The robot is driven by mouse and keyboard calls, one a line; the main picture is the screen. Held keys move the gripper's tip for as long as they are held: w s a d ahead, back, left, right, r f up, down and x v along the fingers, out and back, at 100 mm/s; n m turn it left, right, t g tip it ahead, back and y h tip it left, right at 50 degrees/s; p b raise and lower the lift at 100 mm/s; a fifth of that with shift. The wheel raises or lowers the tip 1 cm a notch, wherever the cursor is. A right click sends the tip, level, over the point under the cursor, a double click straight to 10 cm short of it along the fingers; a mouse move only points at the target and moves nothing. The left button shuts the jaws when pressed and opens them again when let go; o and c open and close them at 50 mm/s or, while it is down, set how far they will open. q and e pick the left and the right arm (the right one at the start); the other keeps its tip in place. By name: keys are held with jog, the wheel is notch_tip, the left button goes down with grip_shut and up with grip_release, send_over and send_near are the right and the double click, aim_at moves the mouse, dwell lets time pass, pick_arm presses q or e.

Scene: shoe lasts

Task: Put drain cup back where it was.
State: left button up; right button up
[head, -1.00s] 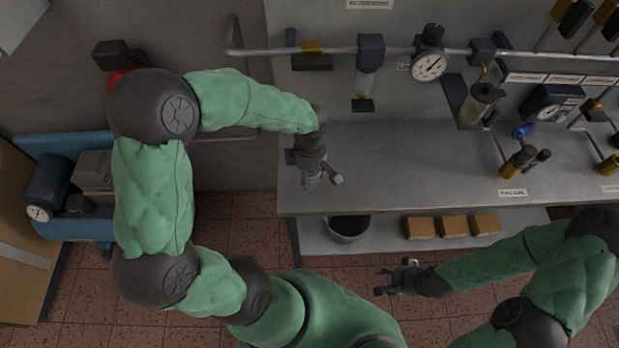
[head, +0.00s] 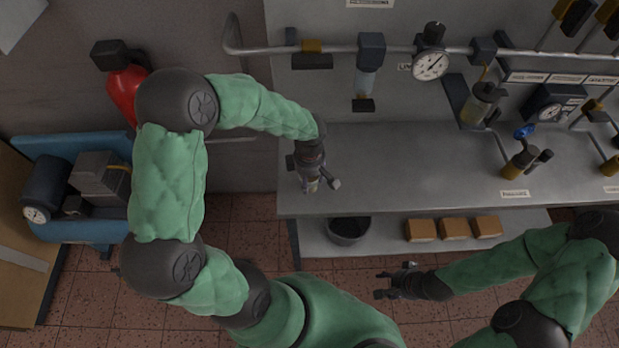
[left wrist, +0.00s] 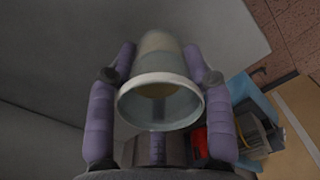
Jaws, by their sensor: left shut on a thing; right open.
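The drain cup (left wrist: 158,100) is a pale, translucent cup with a round rim and a yellowish tint inside. In the left wrist view it sits between the purple fingers of my left gripper (left wrist: 160,52), which is shut on it, with its open rim facing the camera. In the head view my left gripper (head: 314,184) is over the left end of the grey bench (head: 400,165), near its front edge. The cup is mostly hidden there by the gripper. My right gripper (head: 390,282) is open and empty, in front of the bench and low.
A pipe (head: 400,50) with a gauge (head: 430,66) and a hanging filter unit (head: 367,80) runs along the back panel. A dark bucket (head: 348,230) and several tan blocks (head: 454,228) are on the lower shelf. The bench's middle is clear. A red extinguisher (head: 124,90) hangs left.

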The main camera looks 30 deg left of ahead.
pick_arm(q)
jog(key=o, duration=1.3)
jog(key=shift+r+p, duration=0.2)
jog(key=shift+p, duration=0.15)
notch_tip(320, 180, up, 12)
jog(key=p, duration=0.2)
jog(key=shift+f, duration=0.1)
